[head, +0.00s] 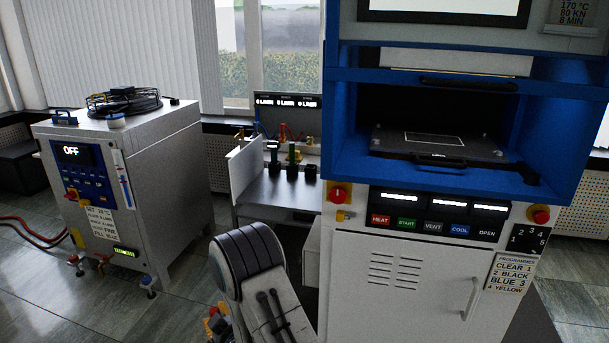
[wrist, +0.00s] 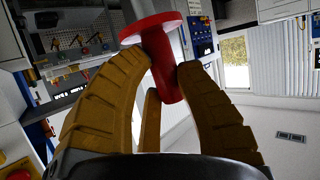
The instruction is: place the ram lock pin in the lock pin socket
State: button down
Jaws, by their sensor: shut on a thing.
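The ram lock pin (wrist: 160,55) is red, with a wide round flange at one end and a thick shaft. In the wrist view it sits tilted between the yellow fingers of my gripper (wrist: 167,72), which is shut on its shaft. The flange stands out beyond the fingertips, and the shaft end points back toward the palm. In the head view my arm is at the bottom centre, in front of the blue and white press (head: 340,130); the pin cannot be made out clearly there. I cannot identify the lock pin socket with certainty in either view.
A grey cabinet unit (head: 160,165) with an OFF display stands at left, with red hoses on the floor beside it. A low bench (head: 275,195) with several small coloured fittings stands between it and the press. Tiled floor (head: 190,300) lies open at the lower left.

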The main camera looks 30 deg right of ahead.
aim_at(311, 175)
jog(key=i+j+z, duration=0.2)
jog(key=i+j, duration=1.05)
jog(key=i, duration=0.25)
jog(key=i+j+z, duration=0.25)
jog(key=i+j, duration=1.15)
jog(key=j, duration=0.1)
